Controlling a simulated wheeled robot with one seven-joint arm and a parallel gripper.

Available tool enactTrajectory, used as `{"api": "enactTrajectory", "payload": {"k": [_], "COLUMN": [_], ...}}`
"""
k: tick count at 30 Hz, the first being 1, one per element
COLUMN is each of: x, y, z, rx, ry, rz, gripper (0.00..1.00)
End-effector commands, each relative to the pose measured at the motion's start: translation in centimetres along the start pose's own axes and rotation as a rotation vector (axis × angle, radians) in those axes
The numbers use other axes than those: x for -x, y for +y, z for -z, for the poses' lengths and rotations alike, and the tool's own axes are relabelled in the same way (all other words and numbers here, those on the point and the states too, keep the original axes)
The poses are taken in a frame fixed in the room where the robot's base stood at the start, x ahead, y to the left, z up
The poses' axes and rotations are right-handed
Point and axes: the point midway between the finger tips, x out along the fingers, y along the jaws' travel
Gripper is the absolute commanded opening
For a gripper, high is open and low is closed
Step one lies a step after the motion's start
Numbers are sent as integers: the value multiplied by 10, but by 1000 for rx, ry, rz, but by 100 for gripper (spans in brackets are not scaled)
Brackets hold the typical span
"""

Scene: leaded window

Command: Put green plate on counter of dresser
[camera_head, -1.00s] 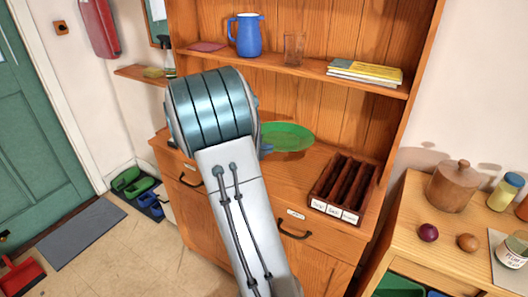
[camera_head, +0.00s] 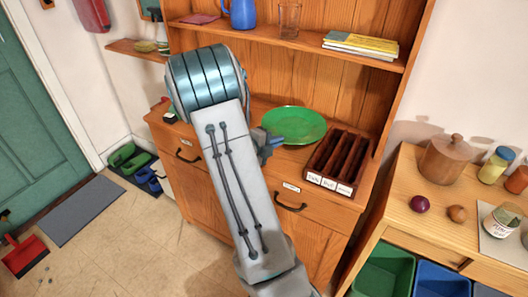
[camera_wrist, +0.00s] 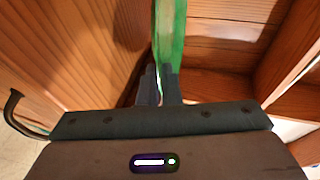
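The green plate (camera_head: 294,124) is over the dresser counter (camera_head: 262,108), left of the dark tray; I cannot tell whether its underside touches the counter. My gripper (camera_head: 272,144) is at the plate's near left edge, partly hidden behind my arm. In the wrist view the plate (camera_wrist: 170,32) shows as a narrow green band, with its rim between the two dark fingers (camera_wrist: 160,84). The fingers are close together on the rim.
A dark compartment tray (camera_head: 340,160) with labels stands right of the plate. The shelf above holds a blue jug (camera_head: 240,13), a glass (camera_head: 289,18) and books (camera_head: 360,44). A side table (camera_head: 392,222) with a wooden pot (camera_head: 447,158) stands at the right.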

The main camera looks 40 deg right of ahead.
Motion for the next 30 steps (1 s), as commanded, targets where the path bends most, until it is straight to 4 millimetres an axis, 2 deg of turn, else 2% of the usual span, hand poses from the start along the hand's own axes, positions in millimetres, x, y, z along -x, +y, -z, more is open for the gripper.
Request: {"api": "enactTrajectory", "payload": {"k": [3, 8, 11, 19, 27, 29, 30], "x": [11, 18, 18, 9, 8, 8, 8], "y": [13, 23, 28, 59, 63, 64, 64], "z": [-17, -28, -29, -32, -32, -32, -32], "rx": [1, -1, -1, 0, -2, 0, 0], "ry": [-2, 0, 1, 1, 1, 0, 0], "rz": [3, 3, 3, 3, 3, 0, 0], "gripper": [0, 0, 0, 0, 0, 13, 13]}}
